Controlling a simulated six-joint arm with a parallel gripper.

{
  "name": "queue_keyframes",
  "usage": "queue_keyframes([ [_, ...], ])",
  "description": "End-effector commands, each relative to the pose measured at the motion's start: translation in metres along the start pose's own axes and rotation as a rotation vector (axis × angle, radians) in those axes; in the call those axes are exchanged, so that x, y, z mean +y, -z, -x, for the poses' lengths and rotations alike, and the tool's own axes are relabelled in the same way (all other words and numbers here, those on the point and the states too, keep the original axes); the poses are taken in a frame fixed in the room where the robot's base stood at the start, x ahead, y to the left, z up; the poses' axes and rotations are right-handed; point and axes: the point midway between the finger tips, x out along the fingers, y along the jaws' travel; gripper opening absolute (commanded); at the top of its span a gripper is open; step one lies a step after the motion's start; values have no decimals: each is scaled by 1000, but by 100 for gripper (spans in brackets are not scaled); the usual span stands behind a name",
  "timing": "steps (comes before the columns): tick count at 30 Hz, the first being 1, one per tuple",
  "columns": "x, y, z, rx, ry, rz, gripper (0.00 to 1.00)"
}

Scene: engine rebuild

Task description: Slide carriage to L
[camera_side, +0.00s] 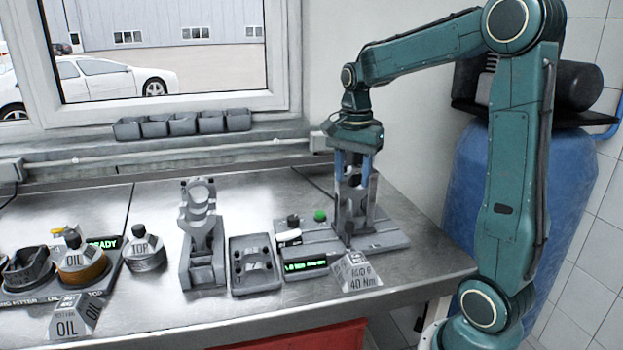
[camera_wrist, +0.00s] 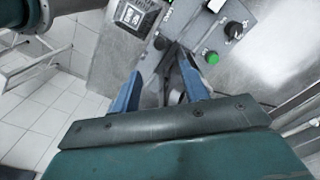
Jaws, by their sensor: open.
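A grey station base (camera_side: 390,240) stands at the right of the bench, with a black knob, a green button and a lit display. An upright metal piece (camera_side: 352,205), which may be the carriage, rises from it. My gripper (camera_side: 353,170) points down over this upright, its blue fingers apart on either side of its top. I cannot tell whether they touch it. In the wrist view, my gripper (camera_wrist: 163,88) shows open blue fingers with dark metal parts of the station between and beyond them. No L mark is legible to me.
A sign reading 40 Nm (camera_side: 357,275) stands at the station's front edge. Left of it are a grey tray (camera_side: 255,277) and a fixture with a connecting rod (camera_side: 200,235). The bench front between is clear.

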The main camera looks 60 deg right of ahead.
Motion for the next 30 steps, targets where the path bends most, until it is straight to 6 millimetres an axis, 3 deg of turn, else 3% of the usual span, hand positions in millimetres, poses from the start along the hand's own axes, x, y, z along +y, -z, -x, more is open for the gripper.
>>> queue_keyframes([
  [18,1,0,-91,-1,-3,1,45],
  [24,0,0,-111,-1,-2,1,45],
  [30,0,0,-118,1,0,1,45],
])
